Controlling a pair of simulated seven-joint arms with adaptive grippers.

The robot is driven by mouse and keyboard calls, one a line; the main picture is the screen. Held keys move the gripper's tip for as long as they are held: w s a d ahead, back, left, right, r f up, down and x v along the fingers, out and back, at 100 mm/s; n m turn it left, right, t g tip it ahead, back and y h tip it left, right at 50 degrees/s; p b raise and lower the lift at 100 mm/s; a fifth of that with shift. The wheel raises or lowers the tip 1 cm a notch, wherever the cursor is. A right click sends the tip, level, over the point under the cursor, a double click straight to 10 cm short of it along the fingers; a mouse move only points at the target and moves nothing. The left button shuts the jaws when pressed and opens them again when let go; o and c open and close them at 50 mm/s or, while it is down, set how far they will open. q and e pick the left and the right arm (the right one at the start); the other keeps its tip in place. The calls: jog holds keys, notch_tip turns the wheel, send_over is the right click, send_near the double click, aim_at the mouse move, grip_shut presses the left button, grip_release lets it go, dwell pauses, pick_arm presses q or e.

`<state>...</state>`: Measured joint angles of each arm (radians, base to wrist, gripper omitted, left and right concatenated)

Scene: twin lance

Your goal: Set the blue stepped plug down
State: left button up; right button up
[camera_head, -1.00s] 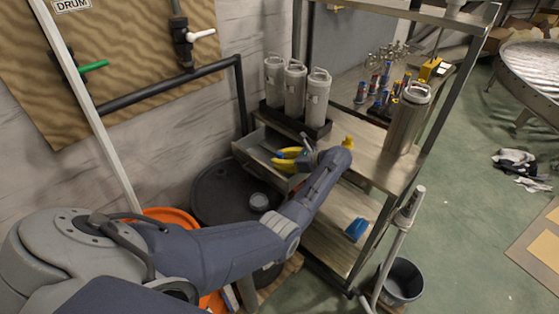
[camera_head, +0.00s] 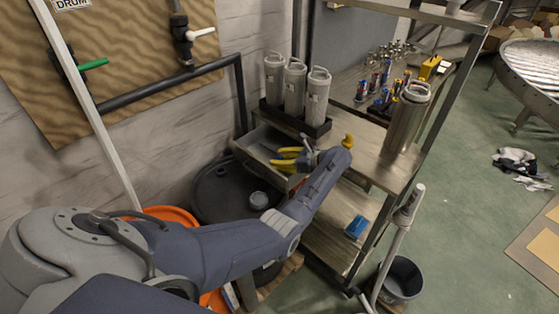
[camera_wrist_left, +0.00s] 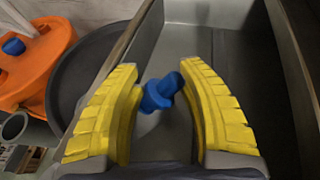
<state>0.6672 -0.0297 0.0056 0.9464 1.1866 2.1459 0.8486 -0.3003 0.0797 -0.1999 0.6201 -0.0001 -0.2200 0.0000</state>
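The blue stepped plug (camera_wrist_left: 160,92) shows in the left wrist view, tilted between the two yellow fingers of my left gripper (camera_wrist_left: 163,88). It appears to lie on the floor of the open grey drawer (camera_wrist_left: 230,75). The fingers stand apart on either side of it; whether either still touches it is hard to tell. In the head view the left gripper (camera_head: 287,158) reaches down over the drawer (camera_head: 262,140) at the shelf's left end, with a gap between its fingers. The plug cannot be made out there. My right gripper is not in view.
Grey canisters (camera_head: 295,88) stand in a black tray just behind the drawer. A larger metal canister (camera_head: 408,118) stands to the right on the shelf. A black drum (camera_head: 225,192) and an orange container (camera_wrist_left: 35,62) are left of the drawer. A blue object (camera_head: 356,227) lies on the lower shelf.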

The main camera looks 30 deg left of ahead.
pick_arm(q)
jog(key=shift+o, duration=0.4)
jog(key=shift+s+f, duration=0.15)
jog(key=shift+f, duration=0.1)
